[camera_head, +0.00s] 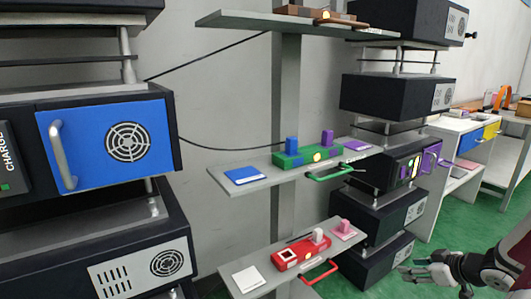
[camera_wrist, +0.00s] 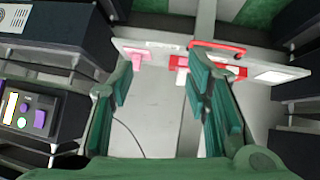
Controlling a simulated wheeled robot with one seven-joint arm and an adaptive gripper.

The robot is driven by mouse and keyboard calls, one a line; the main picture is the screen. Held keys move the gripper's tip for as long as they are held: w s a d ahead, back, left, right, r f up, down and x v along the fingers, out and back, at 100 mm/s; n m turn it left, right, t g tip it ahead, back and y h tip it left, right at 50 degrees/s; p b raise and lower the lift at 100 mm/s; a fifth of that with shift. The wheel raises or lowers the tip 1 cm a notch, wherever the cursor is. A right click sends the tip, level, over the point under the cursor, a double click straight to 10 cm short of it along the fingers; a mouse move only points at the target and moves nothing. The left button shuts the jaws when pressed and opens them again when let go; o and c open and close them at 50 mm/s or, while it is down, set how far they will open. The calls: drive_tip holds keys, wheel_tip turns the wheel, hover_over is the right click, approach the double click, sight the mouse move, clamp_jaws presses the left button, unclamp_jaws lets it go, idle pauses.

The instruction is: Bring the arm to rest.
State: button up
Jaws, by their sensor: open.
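My gripper (camera_head: 432,272) is at the lower right in the head view, held out in the air to the right of the lower shelf. In the wrist view my gripper (camera_wrist: 160,95) shows two green fingers spread wide apart with nothing between them. The red lever fixture (camera_head: 301,252) sits on the lower shelf, with a white lever and a pink one beside it. The green lever fixture (camera_head: 307,156) sits on the middle shelf, with blue and purple levers standing up. My gripper touches none of these.
Dark equipment racks stand at left, one with a blue door (camera_head: 107,143), and at right. The upper shelf (camera_head: 240,19) holds a brown fixture. A white workbench (camera_head: 470,127) stands at the far right. The green floor (camera_head: 433,228) around my gripper looks clear.

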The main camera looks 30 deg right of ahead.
drive_tip(key=w+a+r+g+h, duration=0.2)
drive_tip(key=w+r+g+h, duration=0.3)
drive_tip(key=r, duration=0.6)
drive_tip(key=a+r+m+g, duration=0.1)
drive_tip(key=a+r+m, duration=0.1)
drive_tip(key=a+r, duration=0.9)
drive_tip(key=s+a+r+g+y, duration=0.1)
drive_tip(key=s+a+y, duration=0.1)
drive_tip(key=s+a, duration=0.7)
drive_tip(key=s+a+r+g+y, duration=0.15)
drive_tip(key=s+a, duration=0.35)
drive_tip(key=a, duration=0.8)
drive_tip(key=s+a+g+y, duration=0.1)
drive_tip(key=s+a+y, duration=0.2)
drive_tip(key=s+a, duration=0.6)
wheel_tip(320, 180, up, 29)
drive_tip(key=w+a+t+p, duration=0.1)
drive_tip(key=t+p, duration=0.3)
drive_tip(key=p, duration=2.4)
drive_tip(key=shift+w+r+n, duration=0.2)
drive_tip(key=shift+w+n, duration=0.2)
drive_tip(key=shift+w, duration=0.4)
